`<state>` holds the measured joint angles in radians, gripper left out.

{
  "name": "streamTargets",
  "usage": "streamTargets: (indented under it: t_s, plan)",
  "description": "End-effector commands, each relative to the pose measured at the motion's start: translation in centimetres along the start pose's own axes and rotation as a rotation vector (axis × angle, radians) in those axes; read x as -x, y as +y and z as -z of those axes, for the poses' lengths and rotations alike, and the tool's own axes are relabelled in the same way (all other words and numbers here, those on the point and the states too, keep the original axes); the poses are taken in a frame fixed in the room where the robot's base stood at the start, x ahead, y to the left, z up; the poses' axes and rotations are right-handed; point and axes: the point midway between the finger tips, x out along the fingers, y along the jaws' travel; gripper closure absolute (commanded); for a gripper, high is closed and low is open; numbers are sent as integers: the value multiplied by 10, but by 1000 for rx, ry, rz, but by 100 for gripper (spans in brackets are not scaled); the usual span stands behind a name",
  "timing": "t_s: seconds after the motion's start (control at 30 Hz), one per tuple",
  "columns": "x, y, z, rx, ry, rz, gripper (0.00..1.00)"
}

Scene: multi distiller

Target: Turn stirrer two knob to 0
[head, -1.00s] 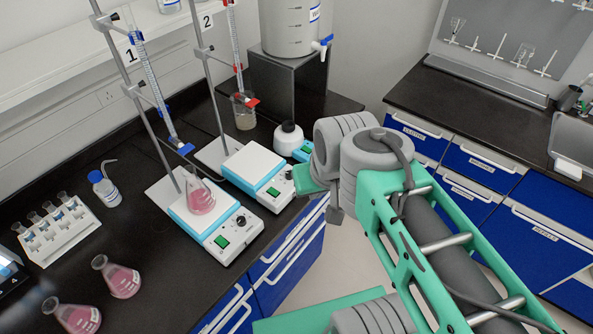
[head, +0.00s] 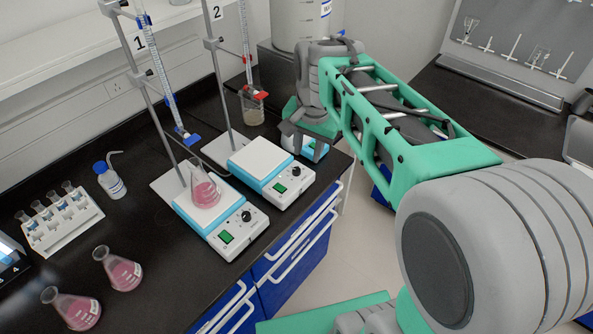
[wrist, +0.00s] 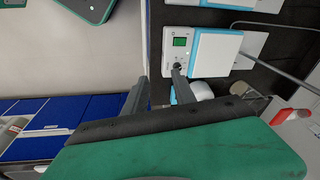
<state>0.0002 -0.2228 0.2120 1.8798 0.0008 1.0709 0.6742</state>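Stirrer two (head: 262,160) is a white hotplate stirrer with a blue band, below the stand marked 2. Its black knob (head: 297,172) is on the front panel beside a green-lit display (head: 280,187). In the wrist view, stirrer two (wrist: 215,47) is at the top, with its knob (wrist: 177,66) just above the tip of the right finger. My gripper (wrist: 158,80) is open, its two dark fingers apart with nothing between them. I cannot tell whether the right finger touches the knob.
Stirrer one (head: 222,215) stands to the left with a flask of pink liquid (head: 205,190) on it. A beaker (head: 252,107) stands behind stirrer two under a burette. A white bottle (wrist: 200,90) is close to the right finger. Blue drawers (head: 290,250) are below the bench edge.

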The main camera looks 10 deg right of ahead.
Motion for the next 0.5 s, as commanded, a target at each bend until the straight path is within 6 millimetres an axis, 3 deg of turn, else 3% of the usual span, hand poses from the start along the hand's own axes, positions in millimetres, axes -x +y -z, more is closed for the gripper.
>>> streamTargets:
  t_s: [0.03, 0.2, 0.3, 0.5]
  plan:
    - [-29, -13, 16, -122, -35, -31, 63]
    - [-94, -45, 57, -530, -96, -131, 54]
    - [-116, -53, 67, -664, -107, -168, 54]
    - [-134, -54, 69, -718, -109, -182, 54]
